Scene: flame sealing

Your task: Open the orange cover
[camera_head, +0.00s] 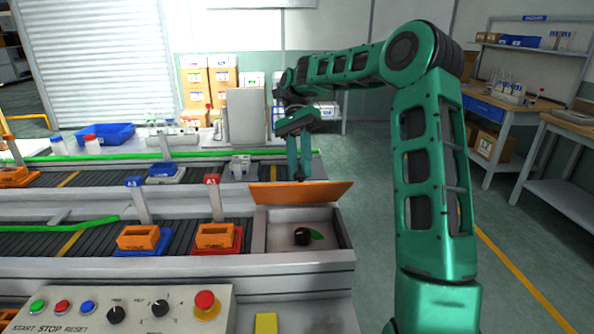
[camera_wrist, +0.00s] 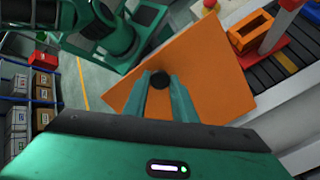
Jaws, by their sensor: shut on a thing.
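The orange cover (camera_head: 328,191) is a flat panel in the head view, tilted up at the back of a grey box (camera_head: 341,228) at the right end of the conveyor. The front of the box is uncovered, and a dark round knob (camera_head: 302,235) with a green mark shows inside. My gripper (camera_head: 299,179) is at the cover's upper edge. In the wrist view the cover (camera_wrist: 215,70) fills the middle, and my gripper (camera_wrist: 160,82) is shut on a small black knob (camera_wrist: 159,79) on the cover's face.
Orange bins (camera_head: 137,238) stand on blue and red bases on the conveyor left of the box. A control panel (camera_head: 140,312) with buttons and a red emergency knob (camera_head: 205,301) is in front. Open floor lies to the right.

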